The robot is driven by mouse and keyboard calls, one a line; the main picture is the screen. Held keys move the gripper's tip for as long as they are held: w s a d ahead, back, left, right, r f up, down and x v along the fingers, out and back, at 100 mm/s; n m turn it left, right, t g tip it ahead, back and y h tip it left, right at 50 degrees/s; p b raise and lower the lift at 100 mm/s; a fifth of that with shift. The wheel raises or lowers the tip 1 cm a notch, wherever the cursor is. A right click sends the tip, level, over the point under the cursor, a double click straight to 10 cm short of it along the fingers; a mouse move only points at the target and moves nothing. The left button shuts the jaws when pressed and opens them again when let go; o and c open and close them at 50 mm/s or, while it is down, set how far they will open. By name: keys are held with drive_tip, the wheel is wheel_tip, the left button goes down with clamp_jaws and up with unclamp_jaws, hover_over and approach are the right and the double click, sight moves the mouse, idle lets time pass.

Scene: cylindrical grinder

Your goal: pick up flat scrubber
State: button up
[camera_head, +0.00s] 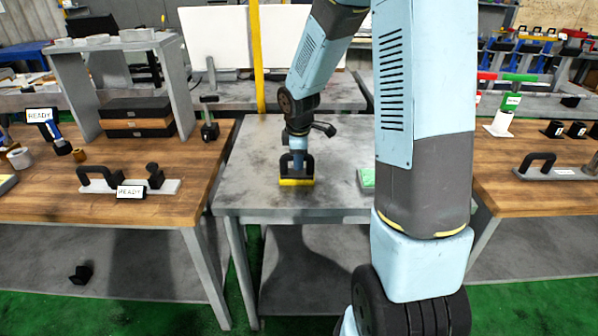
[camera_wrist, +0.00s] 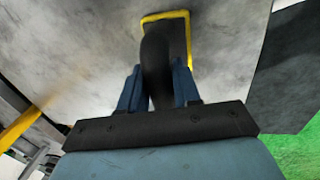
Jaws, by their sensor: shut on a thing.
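The flat scrubber (camera_head: 297,182) has a black handle and a yellow base and is on or just above the grey metal table; I cannot tell whether it touches. My gripper (camera_head: 298,158) is over it from above, with its blue fingers shut on the black handle. In the wrist view, the fingers of my gripper (camera_wrist: 158,88) are on both sides of the dark handle of the flat scrubber (camera_wrist: 155,60). Its yellow rim shows beyond the handle. Much of the base is hidden by the handle and my gripper.
The grey table (camera_head: 262,148) is mostly bare around the scrubber. A green block (camera_head: 367,178) lies to its right, partly behind my arm. Wooden tables (camera_head: 205,190) with tools stand on the left and right. A yellow post (camera_head: 257,60) rises behind.

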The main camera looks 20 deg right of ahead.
clamp_jaws()
drive_tip(key=shift+r, duration=0.3)
wheel_tip(320, 180, up, 2)
drive_tip(key=shift+r, duration=0.1)
drive_tip(key=s+r, duration=1)
drive_tip(key=s, duration=0.4)
drive_tip(key=shift+a, duration=0.4)
drive_tip(key=shift+r, duration=0.1)
